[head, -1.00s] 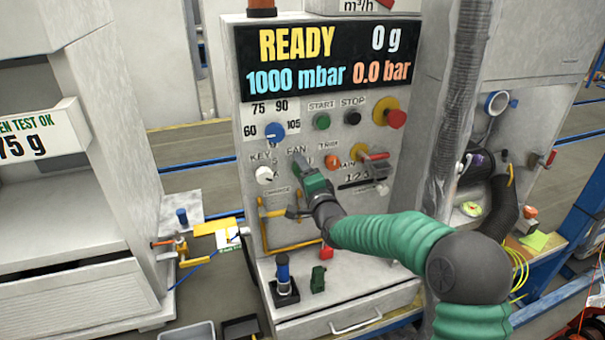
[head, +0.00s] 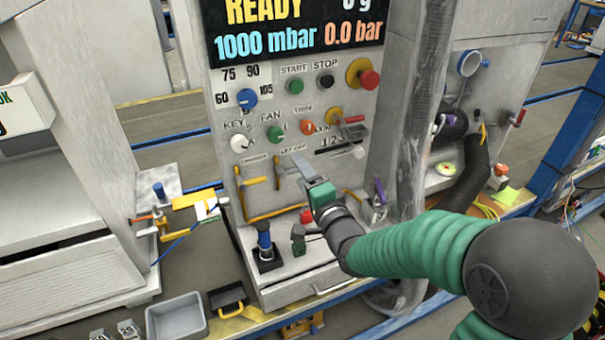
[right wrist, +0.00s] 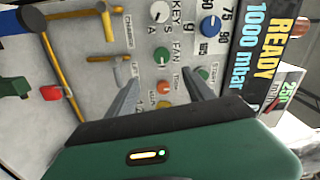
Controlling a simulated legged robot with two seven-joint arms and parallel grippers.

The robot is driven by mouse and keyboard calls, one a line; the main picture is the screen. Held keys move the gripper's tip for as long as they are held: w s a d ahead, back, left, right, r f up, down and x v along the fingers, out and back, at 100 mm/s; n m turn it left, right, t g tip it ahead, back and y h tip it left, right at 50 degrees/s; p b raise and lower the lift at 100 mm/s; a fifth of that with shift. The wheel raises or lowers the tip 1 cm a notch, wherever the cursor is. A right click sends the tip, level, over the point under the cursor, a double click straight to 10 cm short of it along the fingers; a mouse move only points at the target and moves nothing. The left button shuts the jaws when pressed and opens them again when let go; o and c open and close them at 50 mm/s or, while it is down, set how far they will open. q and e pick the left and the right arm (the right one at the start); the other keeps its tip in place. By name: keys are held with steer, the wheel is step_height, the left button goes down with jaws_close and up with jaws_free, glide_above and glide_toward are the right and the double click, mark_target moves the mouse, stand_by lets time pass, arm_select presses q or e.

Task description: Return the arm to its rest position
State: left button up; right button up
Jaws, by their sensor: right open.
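My right arm comes in from the right in the head view, in a green sleeve. Its gripper (head: 300,165) is in front of the lower part of the control panel (head: 352,103), below the green fan knob (head: 274,133), and looks apart from it. In the right wrist view the two fingers (right wrist: 160,82) are spread with nothing held between them. The green fan knob (right wrist: 161,56) and an orange knob (right wrist: 164,87) show beyond the gap between them. My left gripper is not in view.
A display (head: 298,38) reads READY. Yellow handles (head: 257,184) stick out of the panel. A blue-topped joystick (head: 265,245) stands on the ledge below. A grey bin (head: 176,318) is at the lower left. A ribbed dark hose (head: 468,175) hangs at the right.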

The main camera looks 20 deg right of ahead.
steer(key=s+a+f+n+g+p, duration=0.1)
steer(key=s+f+n+g, duration=0.3)
steer(key=s, duration=0.4)
steer(key=s+a+f+n+g+p, duration=0.1)
steer(key=s+f+n+g+p, duration=0.3)
steer(key=s, duration=0.4)
steer(key=s+a+f+n+g+p, duration=0.1)
steer(key=s+f+n+g+p, duration=0.2)
steer(key=s+f+n+g, duration=0.3)
steer(key=shift+s+n+g+h, duration=0.3)
steer(key=shift+s+n+g, duration=0.45)
steer(key=shift+s, duration=0.3)
steer(key=shift+f, duration=0.1)
